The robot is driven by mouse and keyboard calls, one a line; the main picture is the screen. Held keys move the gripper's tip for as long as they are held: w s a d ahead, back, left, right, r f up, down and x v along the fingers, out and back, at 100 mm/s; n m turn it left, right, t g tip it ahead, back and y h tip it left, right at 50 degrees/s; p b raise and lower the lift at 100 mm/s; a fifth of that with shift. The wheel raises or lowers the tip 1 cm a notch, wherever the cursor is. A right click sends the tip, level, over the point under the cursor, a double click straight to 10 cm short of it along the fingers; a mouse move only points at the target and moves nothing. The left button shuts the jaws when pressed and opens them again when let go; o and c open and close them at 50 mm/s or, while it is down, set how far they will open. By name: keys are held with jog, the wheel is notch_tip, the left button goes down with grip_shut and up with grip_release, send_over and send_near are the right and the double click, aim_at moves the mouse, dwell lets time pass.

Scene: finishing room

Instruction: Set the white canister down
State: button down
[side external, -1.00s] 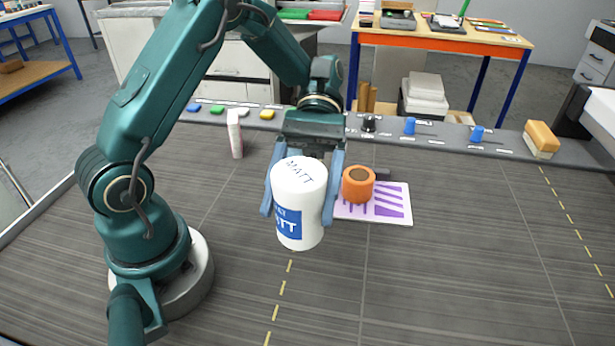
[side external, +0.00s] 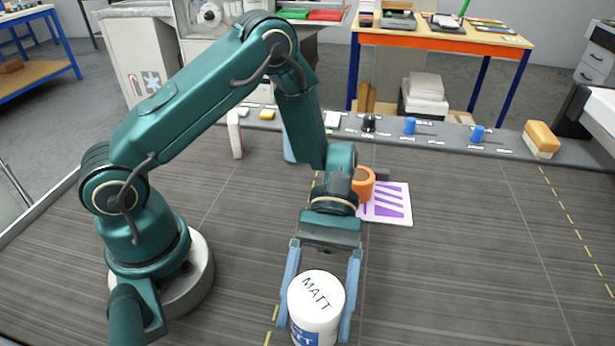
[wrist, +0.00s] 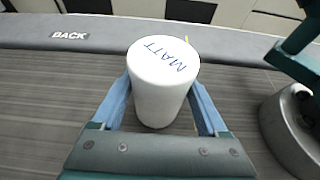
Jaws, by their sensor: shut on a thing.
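The white canister (side external: 316,306) has "MATT" on its top and a blue label on its side. It is at the bottom of the side external view, its lower part cut off by the frame edge. My gripper (side external: 318,312) is shut on it, one blue finger on each side. In the wrist view the canister (wrist: 163,85) stands upright between the fingers of my gripper (wrist: 166,105). I cannot tell whether its base touches the table.
An orange roll (side external: 363,183) and a white card with purple stripes (side external: 390,204) lie behind my gripper, the roll partly hidden by my arm. A white upright box (side external: 235,135) and a yellow-orange block (side external: 541,139) stand near the back edge. The table's right side (side external: 480,260) is clear.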

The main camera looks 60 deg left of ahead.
jog(key=shift+f, duration=0.15)
grip_release()
jog(key=shift+w+a+r, duration=0.1)
jog(key=shift+w+r, duration=0.05)
jog(key=shift+r, duration=0.05)
jog(key=v, duration=1.2)
jog(key=s+a+r+m+t+y, duration=0.7)
jog(key=m+t+y, duration=0.2)
jog(key=t, duration=0.6)
